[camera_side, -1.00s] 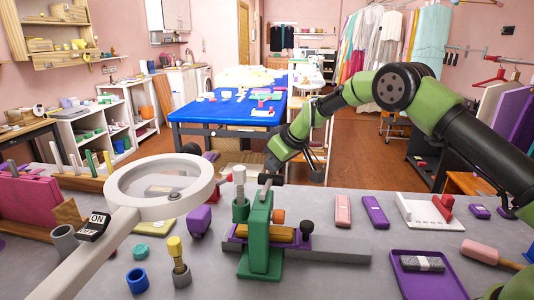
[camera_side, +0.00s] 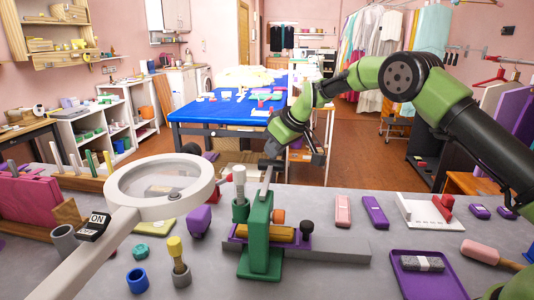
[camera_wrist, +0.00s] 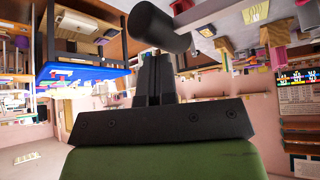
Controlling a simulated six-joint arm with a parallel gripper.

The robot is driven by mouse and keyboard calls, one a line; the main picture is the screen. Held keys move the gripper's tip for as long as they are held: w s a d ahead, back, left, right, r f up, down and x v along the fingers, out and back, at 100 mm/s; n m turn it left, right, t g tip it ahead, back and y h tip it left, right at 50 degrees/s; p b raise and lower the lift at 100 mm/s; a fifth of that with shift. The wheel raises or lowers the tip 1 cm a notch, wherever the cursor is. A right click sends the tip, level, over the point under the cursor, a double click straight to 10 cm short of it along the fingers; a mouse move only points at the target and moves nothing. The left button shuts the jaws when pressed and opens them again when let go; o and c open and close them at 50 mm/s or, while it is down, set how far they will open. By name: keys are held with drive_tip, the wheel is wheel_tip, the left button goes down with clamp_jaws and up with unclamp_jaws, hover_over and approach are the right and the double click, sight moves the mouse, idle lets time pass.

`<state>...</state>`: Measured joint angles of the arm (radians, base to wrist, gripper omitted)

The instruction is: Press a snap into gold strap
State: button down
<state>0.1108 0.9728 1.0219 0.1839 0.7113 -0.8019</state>
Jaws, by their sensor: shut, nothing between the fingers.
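The green press (camera_side: 262,235) stands on the grey bench. The gold strap (camera_side: 283,234) lies in the purple holder through its base, partly hidden by the press body. The lever rises from the press top to a black handle (camera_side: 270,162). My gripper (camera_side: 272,151) is shut and empty, right at that handle; I cannot tell whether it touches. In the wrist view the shut fingers (camera_wrist: 154,72) point at the black handle (camera_wrist: 160,25), which covers their tips' surroundings. No snap can be made out.
A magnifier (camera_side: 160,187) and yellow-topped tool (camera_side: 177,255) stand left of the press. A black knob (camera_side: 307,228) is just to its right. Pink (camera_side: 343,211) and purple (camera_side: 375,212) blocks and a purple tray (camera_side: 430,285) lie farther right. Bench between is clear.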

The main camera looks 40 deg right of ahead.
idle(0.3)
drive_tip(key=shift+s+a+r, duration=0.1)
drive_tip(key=shift+s+r, duration=0.05)
drive_tip(key=shift+r, duration=0.55)
drive_tip(key=shift+s+a+r, duration=0.1)
drive_tip(key=shift+r, duration=0.55)
drive_tip(key=shift+r, duration=0.2)
drive_tip(key=shift+s+a+r, duration=0.2)
drive_tip(key=shift+a+r, duration=0.05)
drive_tip(key=shift+r, duration=0.3)
drive_tip(key=shift+s+a+r, duration=0.15)
drive_tip(key=shift+a+r, duration=0.05)
drive_tip(key=shift+r, duration=0.35)
drive_tip(key=shift+s+a+r, duration=0.3)
drive_tip(key=shift+r, duration=0.25)
drive_tip(key=shift+s+a+r, duration=0.25)
drive_tip(key=shift+s+r, duration=0.05)
drive_tip(key=shift+r, duration=0.35)
